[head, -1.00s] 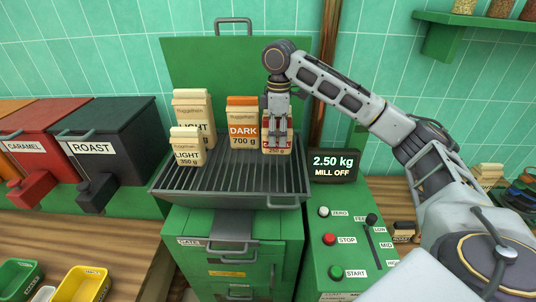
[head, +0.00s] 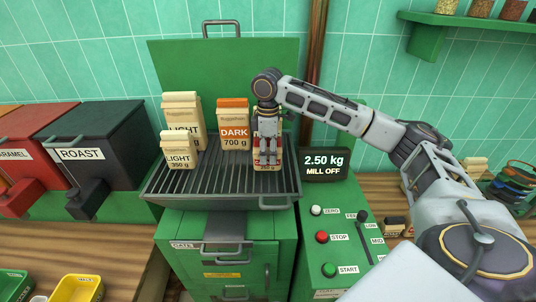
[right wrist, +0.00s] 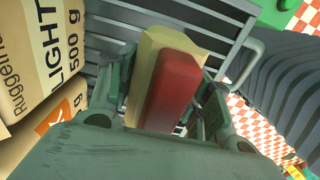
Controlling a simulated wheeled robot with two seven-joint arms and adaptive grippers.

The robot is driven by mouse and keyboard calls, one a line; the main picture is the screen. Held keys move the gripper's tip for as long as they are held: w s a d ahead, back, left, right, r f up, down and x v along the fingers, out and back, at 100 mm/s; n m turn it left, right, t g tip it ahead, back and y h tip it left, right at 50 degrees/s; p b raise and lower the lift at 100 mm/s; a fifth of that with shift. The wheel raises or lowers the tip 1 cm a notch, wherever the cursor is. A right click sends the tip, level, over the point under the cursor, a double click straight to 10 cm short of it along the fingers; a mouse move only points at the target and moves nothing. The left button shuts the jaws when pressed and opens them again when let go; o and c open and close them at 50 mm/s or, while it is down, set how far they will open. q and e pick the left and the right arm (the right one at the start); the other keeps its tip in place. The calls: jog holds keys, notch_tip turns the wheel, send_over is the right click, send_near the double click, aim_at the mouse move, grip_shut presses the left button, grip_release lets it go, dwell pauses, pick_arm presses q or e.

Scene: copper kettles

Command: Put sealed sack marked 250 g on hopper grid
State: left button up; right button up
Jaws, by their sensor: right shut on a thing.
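The 250 g sack (head: 280,161) is cream and red and stands upright at the right part of the hopper grid (head: 213,184). My right gripper (head: 267,158) comes down from above and is shut on it, covering much of its front. In the right wrist view the sack (right wrist: 172,88) shows between the fingers, with the dark grid bars behind. I cannot tell whether its base touches the bars. My left gripper is not in view.
On the grid stand a tall LIGHT sack (head: 183,110), a LIGHT 350 g sack (head: 179,152) and a DARK 700 g sack (head: 234,125), close left of the held sack. A display (head: 325,163) reads 2.50 kg, MILL OFF. The grid's front is clear.

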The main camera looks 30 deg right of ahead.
jog(key=shift+f, duration=0.65)
jog(key=shift+f, duration=0.1)
jog(key=o, duration=1.2)
notch_tip(320, 180, up, 10)
jog(key=shift+f+b, duration=0.15)
jog(key=shift+b, duration=0.55)
jog(key=shift+r+p, duration=0.4)
jog(key=shift+r, duration=0.85)
